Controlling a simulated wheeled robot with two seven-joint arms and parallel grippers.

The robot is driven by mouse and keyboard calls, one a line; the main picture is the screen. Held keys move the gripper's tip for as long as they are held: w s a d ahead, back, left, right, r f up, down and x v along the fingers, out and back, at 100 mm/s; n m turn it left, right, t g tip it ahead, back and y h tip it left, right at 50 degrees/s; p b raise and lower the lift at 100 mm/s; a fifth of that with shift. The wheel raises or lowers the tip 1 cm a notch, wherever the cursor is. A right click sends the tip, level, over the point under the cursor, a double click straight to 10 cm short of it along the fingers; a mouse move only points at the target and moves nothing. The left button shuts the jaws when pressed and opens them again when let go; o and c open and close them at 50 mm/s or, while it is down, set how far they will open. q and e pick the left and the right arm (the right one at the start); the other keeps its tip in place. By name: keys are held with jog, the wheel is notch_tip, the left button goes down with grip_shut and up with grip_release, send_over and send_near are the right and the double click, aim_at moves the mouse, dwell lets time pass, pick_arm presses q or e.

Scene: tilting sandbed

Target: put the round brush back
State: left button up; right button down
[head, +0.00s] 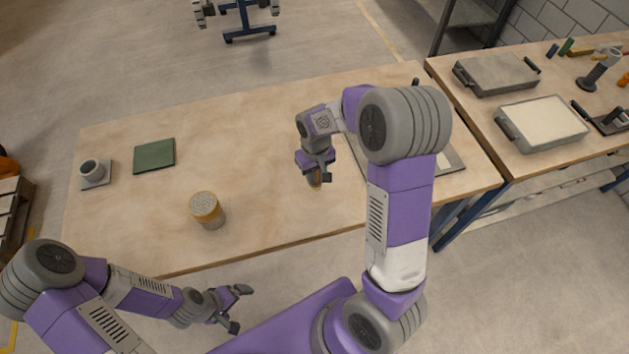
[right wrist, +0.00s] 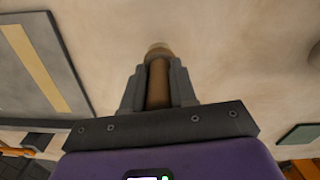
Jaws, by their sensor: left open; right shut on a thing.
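My right gripper (head: 315,177) is over the middle of the near wooden table. It is shut on a brown, round-handled thing, which looks like the round brush (right wrist: 158,82). In the right wrist view its handle sits between the two fingers, with a wider tan end beyond them. My left gripper (head: 239,308) is open and empty, off the front edge of the table.
On the near table (head: 265,140) are a tan shaker-like cylinder (head: 206,209), a green mat (head: 154,155) and a grey cup (head: 92,170) on a small plate. A grey panel (right wrist: 38,65) lies beside the right gripper, partly hidden by my arm. Trays (head: 541,122) stand on the right table.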

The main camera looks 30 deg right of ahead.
aim_at(315, 181)
notch_tip(315, 181, down, 3)
jog(key=shift+s+f+b, duration=0.1)
jog(key=shift+b, duration=0.3)
jog(key=shift+f, duration=0.25)
jog(key=shift+f, duration=0.15)
jog(key=c, duration=0.9)
grip_release()
